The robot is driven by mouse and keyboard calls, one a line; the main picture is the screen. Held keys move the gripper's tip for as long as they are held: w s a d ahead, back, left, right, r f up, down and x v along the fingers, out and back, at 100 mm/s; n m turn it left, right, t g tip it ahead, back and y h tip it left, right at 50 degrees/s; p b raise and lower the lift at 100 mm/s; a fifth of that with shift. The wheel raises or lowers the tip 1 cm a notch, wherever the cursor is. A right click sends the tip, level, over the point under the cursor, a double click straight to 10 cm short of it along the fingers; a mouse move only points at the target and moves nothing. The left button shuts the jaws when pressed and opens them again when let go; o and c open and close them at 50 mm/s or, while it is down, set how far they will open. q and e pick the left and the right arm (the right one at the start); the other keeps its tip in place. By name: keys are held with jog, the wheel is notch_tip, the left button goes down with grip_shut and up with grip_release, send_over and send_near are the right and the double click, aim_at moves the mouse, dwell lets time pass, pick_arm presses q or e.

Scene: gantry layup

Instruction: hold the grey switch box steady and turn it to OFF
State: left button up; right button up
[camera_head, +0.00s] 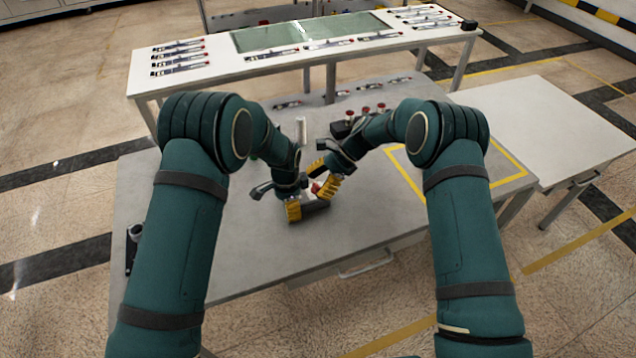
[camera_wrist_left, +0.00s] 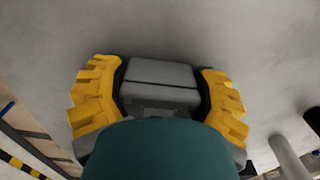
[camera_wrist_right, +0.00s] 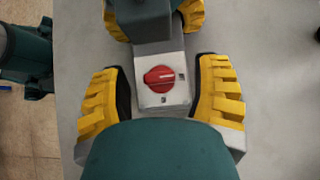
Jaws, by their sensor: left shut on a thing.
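The grey switch box (camera_head: 317,204) lies on the grey table, partly hidden by my grippers in the head view. In the left wrist view my left gripper (camera_wrist_left: 160,95) is shut on the box body (camera_wrist_left: 162,74), a yellow finger on each side. In the right wrist view the box's pale face (camera_wrist_right: 163,106) carries a red rotary knob (camera_wrist_right: 158,79) with a white line pointing right toward a small dark mark. Another mark sits below the knob; neither is readable. My right gripper (camera_head: 322,179) is open, its fingers either side of the knob and apart from it.
A white cylinder (camera_head: 301,130) stands behind my grippers. A dark block with red buttons (camera_head: 365,112) is near my right forearm. A yellow outlined area (camera_head: 505,163) lies at the table's right. The front of the table is clear.

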pick_arm(q)
jog(key=shift+a, duration=0.1)
pick_arm(e)
jog(key=v, duration=1.2)
pick_arm(q)
jog(key=o, duration=1.4)
jog(key=shift+c, duration=0.2)
